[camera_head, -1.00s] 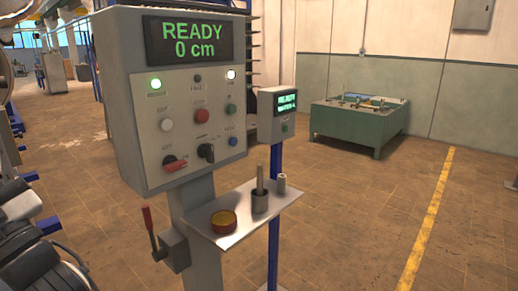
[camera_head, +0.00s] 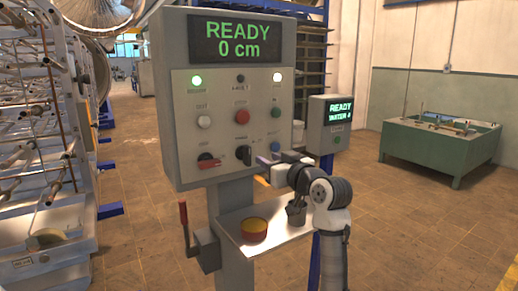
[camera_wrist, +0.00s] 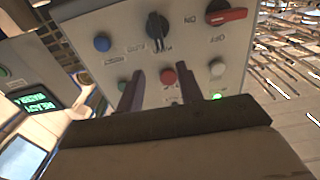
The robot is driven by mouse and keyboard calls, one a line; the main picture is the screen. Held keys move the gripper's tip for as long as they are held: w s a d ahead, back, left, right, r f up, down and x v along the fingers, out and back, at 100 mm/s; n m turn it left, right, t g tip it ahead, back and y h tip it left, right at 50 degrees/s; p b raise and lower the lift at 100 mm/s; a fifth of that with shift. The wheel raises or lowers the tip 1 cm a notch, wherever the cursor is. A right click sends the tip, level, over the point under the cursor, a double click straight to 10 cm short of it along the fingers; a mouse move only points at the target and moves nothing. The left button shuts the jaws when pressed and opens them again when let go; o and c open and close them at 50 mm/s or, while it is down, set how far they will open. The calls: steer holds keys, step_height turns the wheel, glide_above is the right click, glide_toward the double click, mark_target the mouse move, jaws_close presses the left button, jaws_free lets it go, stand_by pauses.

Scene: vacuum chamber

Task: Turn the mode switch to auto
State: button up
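The mode switch appears to be the black rotary knob (camera_head: 243,154) low on the grey control panel (camera_head: 180,85); its labels are too blurred to read. In the wrist view, which is upside down, the knob (camera_wrist: 157,30) is near the top centre, its handle roughly vertical in the picture. My gripper (camera_head: 269,159) is in front of the panel's lower right part, to the right of the knob, apparently apart from it. In the wrist view my gripper (camera_wrist: 161,75) is open, two dark fingers spread with nothing held between them.
A red-handled rotary switch (camera_head: 208,161) is left of the knob; a blue button (camera_wrist: 101,42) is on its other side. A red button (camera_head: 242,117) is above. A shelf with a yellow-red round object (camera_head: 254,229) juts out below. A smaller screen box (camera_head: 333,123) stands to the right.

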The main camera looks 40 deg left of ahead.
mark_target(249, 149)
steer(key=p+x, duration=0.3)
steer(key=x, duration=0.9)
steer(key=shift+a, duration=0.2)
jaws_close()
